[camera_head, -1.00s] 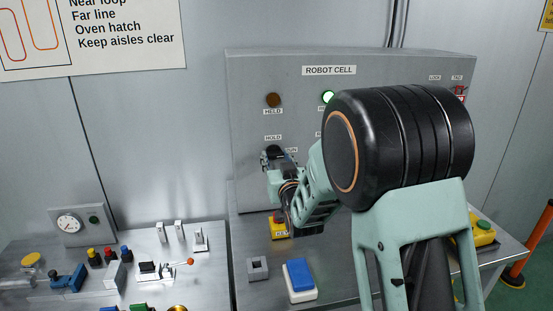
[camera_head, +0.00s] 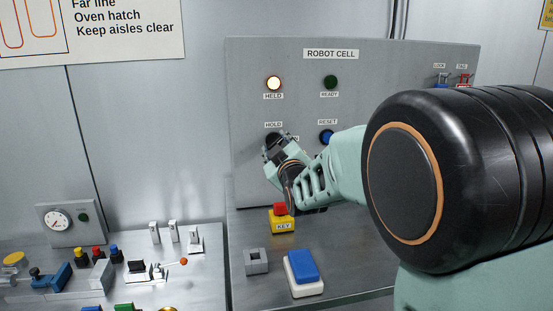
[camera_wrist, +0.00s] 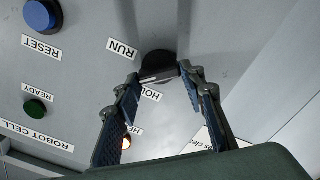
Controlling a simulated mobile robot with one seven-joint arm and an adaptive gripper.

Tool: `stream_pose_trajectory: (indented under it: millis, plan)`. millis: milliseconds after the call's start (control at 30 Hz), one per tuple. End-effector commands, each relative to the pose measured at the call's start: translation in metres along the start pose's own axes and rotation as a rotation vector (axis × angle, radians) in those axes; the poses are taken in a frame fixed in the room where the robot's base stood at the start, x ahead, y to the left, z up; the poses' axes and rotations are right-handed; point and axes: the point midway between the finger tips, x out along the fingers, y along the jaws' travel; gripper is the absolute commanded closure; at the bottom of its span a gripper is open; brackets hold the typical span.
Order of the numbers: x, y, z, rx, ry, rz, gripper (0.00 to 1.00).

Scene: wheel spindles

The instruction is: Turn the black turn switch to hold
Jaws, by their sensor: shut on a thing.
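The black turn switch (camera_wrist: 157,62) is on the face of the grey ROBOT CELL panel (camera_head: 390,75). In the wrist view it lies between the RUN label (camera_wrist: 122,49) and the partly covered HOLD label (camera_wrist: 151,94). My gripper (camera_wrist: 159,73) is shut on its handle, one finger on each side. In the head view my gripper (camera_head: 274,146) covers most of the switch, just below the HOLD label (camera_head: 273,125). The HELD lamp (camera_head: 273,82) glows warm white. The READY lamp (camera_head: 330,82) is dark green and unlit.
The blue RESET button (camera_head: 326,136) is close to the right of my gripper. On the bench below are a yellow KEY box with a red top (camera_head: 282,219), a grey square socket (camera_head: 256,261) and a blue rocker (camera_head: 303,266). Lock and tag hooks (camera_head: 452,79) are at upper right.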

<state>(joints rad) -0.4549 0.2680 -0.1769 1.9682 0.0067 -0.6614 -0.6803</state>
Motion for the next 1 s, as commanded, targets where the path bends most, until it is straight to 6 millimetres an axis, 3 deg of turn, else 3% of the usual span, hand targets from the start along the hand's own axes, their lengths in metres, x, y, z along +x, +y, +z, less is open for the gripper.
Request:
stream_pose_trajectory:
  millis: [600, 1000]
  plan:
    - [0.0002, -0.0039, 0.0017, -0.569, 0.003, 0.002, 0.87]
    - [0.0002, -0.0033, 0.0011, -0.804, 0.001, 0.001, 0.87]
